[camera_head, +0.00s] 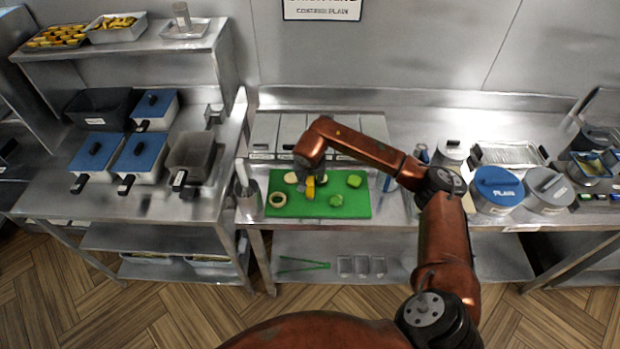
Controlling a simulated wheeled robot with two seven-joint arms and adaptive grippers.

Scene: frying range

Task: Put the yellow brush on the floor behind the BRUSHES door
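No yellow brush that I can make out lies on the visible floor (130,310), and no door marked BRUSHES is in view. My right gripper (308,184) is small and dark and points down over the green board (350,203) on the counter. A small yellow thing (310,189) shows at its fingertips. I cannot tell what it is, or whether the fingers are closed on it or only in front of it. My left gripper is not in view.
A blue-lidded pot (497,188) stands right, blue-lidded pans (141,156) left. Green tongs (302,264) lie on the lower shelf (450,258). Wood floor in front is clear.

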